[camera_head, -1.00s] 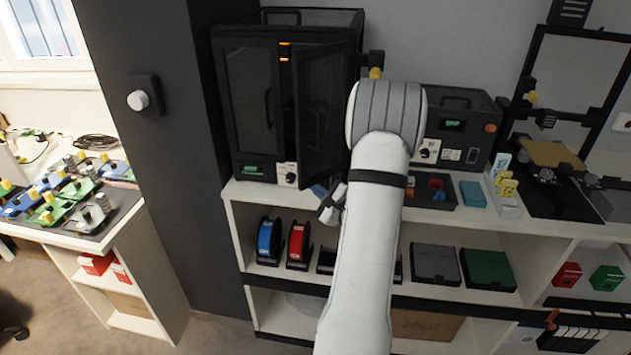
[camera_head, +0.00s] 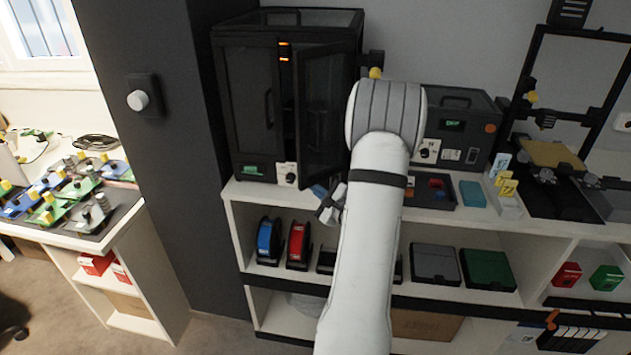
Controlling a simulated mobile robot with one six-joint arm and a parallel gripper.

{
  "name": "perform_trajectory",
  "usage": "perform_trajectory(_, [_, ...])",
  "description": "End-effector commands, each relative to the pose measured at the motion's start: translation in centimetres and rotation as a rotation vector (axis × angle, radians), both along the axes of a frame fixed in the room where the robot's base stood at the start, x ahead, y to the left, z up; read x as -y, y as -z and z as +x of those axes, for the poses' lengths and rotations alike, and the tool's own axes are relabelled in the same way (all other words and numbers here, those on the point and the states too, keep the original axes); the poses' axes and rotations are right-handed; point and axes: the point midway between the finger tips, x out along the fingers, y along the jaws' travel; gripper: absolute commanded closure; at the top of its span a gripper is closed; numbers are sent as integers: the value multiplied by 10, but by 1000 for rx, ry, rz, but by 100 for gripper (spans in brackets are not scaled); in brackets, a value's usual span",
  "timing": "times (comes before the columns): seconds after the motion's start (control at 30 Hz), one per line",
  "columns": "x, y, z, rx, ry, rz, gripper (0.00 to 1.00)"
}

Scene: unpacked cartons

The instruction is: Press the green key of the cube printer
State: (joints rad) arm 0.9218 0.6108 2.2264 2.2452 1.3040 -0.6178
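The cube printer seems to be the black enclosed cabinet (camera_head: 240,110) on the white shelf's top, left of my arm; I cannot confirm its name. Its right door (camera_head: 325,115) stands open toward me. A small green lit patch (camera_head: 251,170) shows at its lower left front, and a white panel with a dark knob (camera_head: 288,173) is beside it. I cannot tell whether the green patch is a key or a display. My gripper (camera_head: 330,207) is at the shelf's front edge, below the open door and apart from the green patch. Its fingers are small and partly hidden by my arm.
A dark box (camera_head: 457,130) with a green display stands right of my arm, and an open-frame printer (camera_head: 560,120) further right. Red and blue spools (camera_head: 298,243) sit on the shelf below. The open door juts out near my gripper. A dark pillar (camera_head: 150,200) stands left.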

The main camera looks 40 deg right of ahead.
Motion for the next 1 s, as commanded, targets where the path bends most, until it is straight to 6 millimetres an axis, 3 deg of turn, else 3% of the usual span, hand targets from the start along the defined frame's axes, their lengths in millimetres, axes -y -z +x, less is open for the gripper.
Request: perform_trajectory(1.0, [8,0,7,0,0,0,100])
